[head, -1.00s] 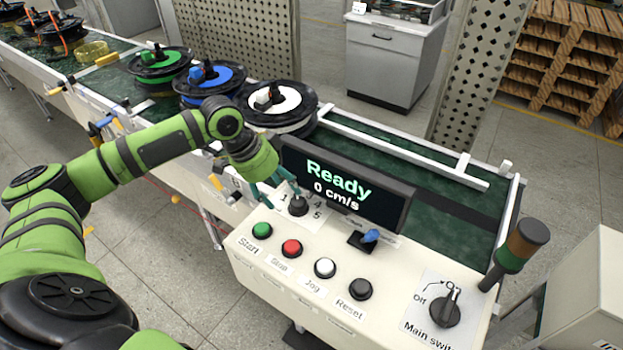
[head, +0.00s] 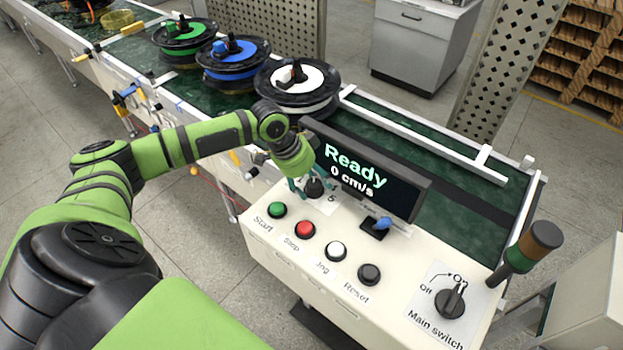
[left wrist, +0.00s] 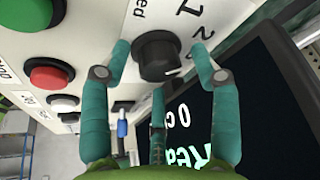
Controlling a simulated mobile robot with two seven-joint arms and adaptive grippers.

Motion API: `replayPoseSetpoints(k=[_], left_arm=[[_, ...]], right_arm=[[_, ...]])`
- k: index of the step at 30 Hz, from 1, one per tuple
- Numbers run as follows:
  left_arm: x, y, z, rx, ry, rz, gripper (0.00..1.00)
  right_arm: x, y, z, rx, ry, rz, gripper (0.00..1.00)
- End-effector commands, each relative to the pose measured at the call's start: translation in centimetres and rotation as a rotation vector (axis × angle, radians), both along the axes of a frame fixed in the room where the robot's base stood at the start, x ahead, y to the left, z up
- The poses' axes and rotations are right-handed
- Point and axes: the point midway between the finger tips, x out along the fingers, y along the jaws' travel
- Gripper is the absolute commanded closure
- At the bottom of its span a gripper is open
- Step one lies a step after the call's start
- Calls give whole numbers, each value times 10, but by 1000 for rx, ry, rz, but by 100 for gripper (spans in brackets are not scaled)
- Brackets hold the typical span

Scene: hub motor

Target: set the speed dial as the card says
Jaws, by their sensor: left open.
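The black speed dial (head: 316,188) sits on the panel, left of the display, and is partly hidden by my left gripper in the head view. In the left wrist view the dial (left wrist: 156,52) shows a white pointer mark at its lower right. Printed numbers (left wrist: 188,8) surround it, only partly in view. My left gripper (head: 312,186) is open, its teal fingers spread on either side of the dial; contact cannot be told. The display (head: 365,178) reads "Ready" and "0 cm/s". I cannot make out a card with a setting. My right gripper is not in view.
Start (head: 277,209), Stop (head: 305,229), Jog (head: 336,250) and Reset (head: 368,274) buttons line the panel front. A small blue-topped part (head: 378,225) stands below the display. The main switch (head: 450,301) points towards On. Spools, including a white one (head: 298,82), stand on the conveyor behind.

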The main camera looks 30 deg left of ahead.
Motion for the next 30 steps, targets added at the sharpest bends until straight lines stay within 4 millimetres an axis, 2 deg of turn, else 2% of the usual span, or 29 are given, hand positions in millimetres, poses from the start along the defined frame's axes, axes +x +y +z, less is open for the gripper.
replayPoseSetpoints(k=[1, 2, 3, 5, 6, 14, 20, 29, 30], left_arm=[[0, 0, 0, 0, 0, 0, 38], [0, 0, 0, 0, 0, 0, 50], [0, 0, 0, 0, 0, 0, 66], [0, 0, 0, 0, 0, 0, 90], [0, 0, 0, 0, -1, 0, 91], [2, 1, 2, -1, -3, -40, 91], [3, 0, 2, -3, -6, -130, 91], [4, 0, 3, -5, -11, -138, 91], [4, 0, 3, -5, -11, -138, 42]], right_arm=[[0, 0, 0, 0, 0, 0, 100], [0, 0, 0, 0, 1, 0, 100], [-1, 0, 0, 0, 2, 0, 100], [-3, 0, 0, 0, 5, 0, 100], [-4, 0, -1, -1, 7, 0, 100], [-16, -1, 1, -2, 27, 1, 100], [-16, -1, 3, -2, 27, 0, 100], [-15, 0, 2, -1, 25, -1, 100], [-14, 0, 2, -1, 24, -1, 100]])
